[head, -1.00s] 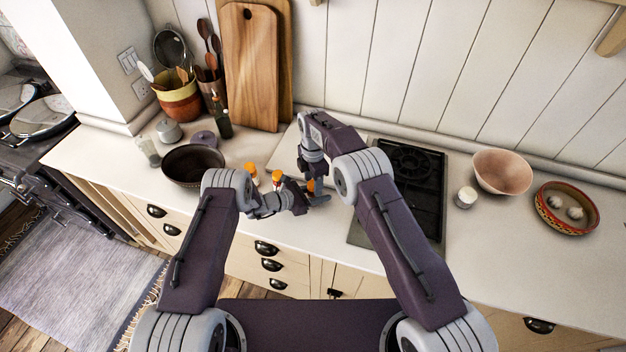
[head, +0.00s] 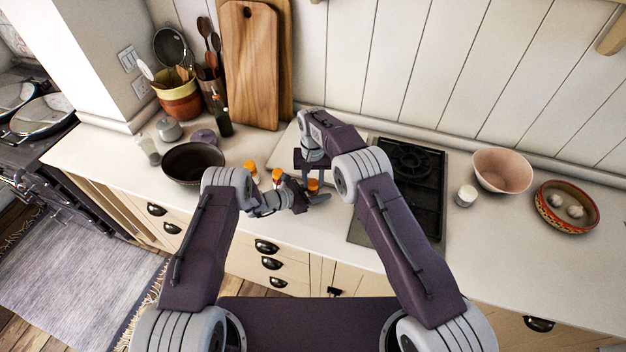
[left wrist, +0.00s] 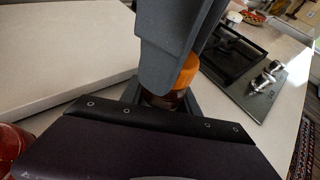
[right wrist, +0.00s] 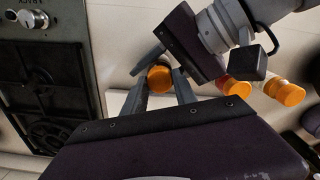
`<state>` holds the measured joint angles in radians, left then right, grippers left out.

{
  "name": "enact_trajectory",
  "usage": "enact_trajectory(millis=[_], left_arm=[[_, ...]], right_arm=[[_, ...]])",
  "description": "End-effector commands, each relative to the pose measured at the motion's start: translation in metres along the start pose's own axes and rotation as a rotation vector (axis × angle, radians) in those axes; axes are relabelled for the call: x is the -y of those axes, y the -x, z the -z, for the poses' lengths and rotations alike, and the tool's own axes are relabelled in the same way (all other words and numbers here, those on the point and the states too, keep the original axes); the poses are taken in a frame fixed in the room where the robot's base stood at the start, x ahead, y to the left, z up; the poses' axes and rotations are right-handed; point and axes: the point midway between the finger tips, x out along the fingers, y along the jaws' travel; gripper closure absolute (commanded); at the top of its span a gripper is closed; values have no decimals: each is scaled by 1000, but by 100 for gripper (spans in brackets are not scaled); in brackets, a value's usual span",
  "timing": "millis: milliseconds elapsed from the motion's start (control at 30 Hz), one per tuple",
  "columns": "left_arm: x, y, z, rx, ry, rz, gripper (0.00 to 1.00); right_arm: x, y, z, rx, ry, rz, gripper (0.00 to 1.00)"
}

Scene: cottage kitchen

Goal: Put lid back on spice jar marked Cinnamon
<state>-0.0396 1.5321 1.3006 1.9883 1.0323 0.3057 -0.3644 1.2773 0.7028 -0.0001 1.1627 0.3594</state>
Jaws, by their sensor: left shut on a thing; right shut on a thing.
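A spice jar with dark brown contents (left wrist: 168,101) stands upright in the left wrist view with an orange lid (left wrist: 187,72) at its top. My left gripper (head: 312,194) is shut around the jar's body. My right gripper (right wrist: 160,80) comes from above and is shut on the orange lid, which sits between its fingertips in the right wrist view. The lid also shows small in the head view (head: 313,183). No label on the held jar is readable. The seam between lid and jar is partly hidden by a finger.
Two more orange-lidded jars (head: 250,167) (head: 277,175) stand close left of my left gripper. A dark pan (head: 193,164) is further left. A black hob (head: 412,180) lies right of my right arm. A pale board (head: 288,140) lies behind.

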Motion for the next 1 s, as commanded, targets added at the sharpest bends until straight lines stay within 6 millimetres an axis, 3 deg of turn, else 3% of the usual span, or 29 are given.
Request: enact_trajectory(millis=[100,167,300,333,400,767,867,1000], left_arm=[[0,0,0,1,-1,1,100],[0,0,0,1,-1,1,100],[1,0,0,1,-1,2,100],[1,0,0,1,-1,2,100],[1,0,0,1,-1,2,100],[0,0,0,1,-1,1,100],[0,0,0,1,-1,1,100],[0,0,0,1,-1,1,100]], right_arm=[[0,0,0,-1,-286,1,100],[0,0,0,-1,-389,2,100],[0,0,1,-2,-375,2,100],[0,0,1,-2,-375,2,61],[0,0,1,-2,-374,2,42],[0,3,1,-2,-372,1,41],[0,16,1,-3,-372,2,41],[1,48,2,-5,-372,4,41]])
